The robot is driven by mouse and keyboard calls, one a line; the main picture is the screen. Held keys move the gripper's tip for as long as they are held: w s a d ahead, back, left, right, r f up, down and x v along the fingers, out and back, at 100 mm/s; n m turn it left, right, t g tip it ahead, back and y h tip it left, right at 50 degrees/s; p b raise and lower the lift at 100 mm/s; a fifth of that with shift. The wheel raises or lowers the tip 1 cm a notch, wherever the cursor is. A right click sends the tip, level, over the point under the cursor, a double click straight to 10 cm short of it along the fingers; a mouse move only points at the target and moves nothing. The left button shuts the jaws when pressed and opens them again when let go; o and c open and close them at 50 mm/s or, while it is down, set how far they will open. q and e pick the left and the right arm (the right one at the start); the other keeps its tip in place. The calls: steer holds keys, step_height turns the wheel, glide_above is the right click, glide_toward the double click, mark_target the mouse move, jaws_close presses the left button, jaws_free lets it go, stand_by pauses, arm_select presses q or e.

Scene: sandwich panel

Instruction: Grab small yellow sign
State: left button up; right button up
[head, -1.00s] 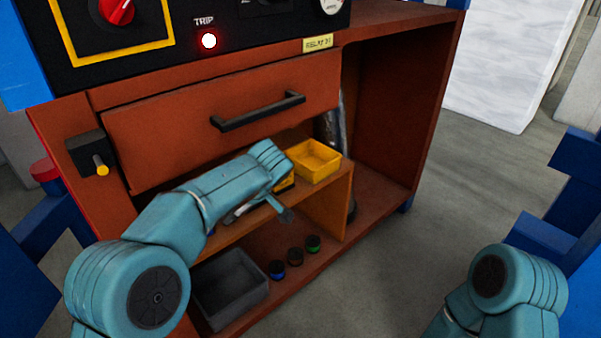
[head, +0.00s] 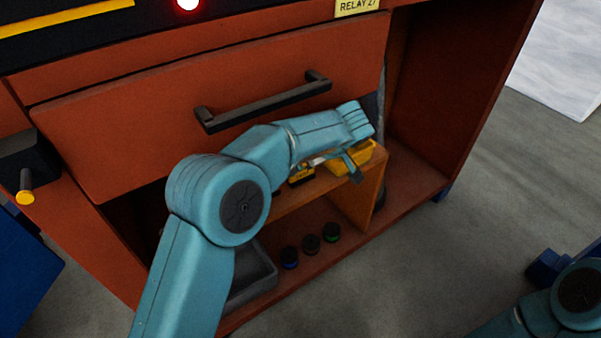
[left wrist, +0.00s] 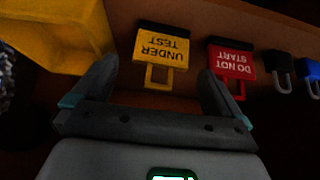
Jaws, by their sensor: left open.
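A small yellow sign (left wrist: 163,46) with a black top edge reads UNDER TEST, upside down in the left wrist view, with a yellow loop at its near end. In the head view a yellow and black piece (head: 301,174) on the shelf below the drawer looks like the same sign, partly hidden by my arm. My left gripper (left wrist: 157,70) is open, its fingers on either side of the sign's loop in the picture, with nothing held. In the head view one finger of my left gripper (head: 354,165) shows by the yellow bin. Only part of my right arm shows.
A red DO NOT START sign (left wrist: 231,62) lies right of the yellow one, then a black padlock (left wrist: 281,70) and a blue one (left wrist: 312,70). The yellow bin (head: 352,158) stands beside them. The drawer (head: 170,120) overhangs the shelf. A grey bin (head: 252,280) sits below.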

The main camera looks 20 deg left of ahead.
mark_target(303, 179)
arm_select(q)
steer(key=x, duration=0.6)
steer(key=shift+s+f+b, duration=0.1)
steer(key=shift+s+b, duration=0.05)
steer(key=shift+b, duration=0.15)
steer(key=shift+s, duration=0.1)
steer(key=shift+c, duration=0.9)
steer(key=c, duration=0.6)
steer(key=shift+c, duration=0.2)
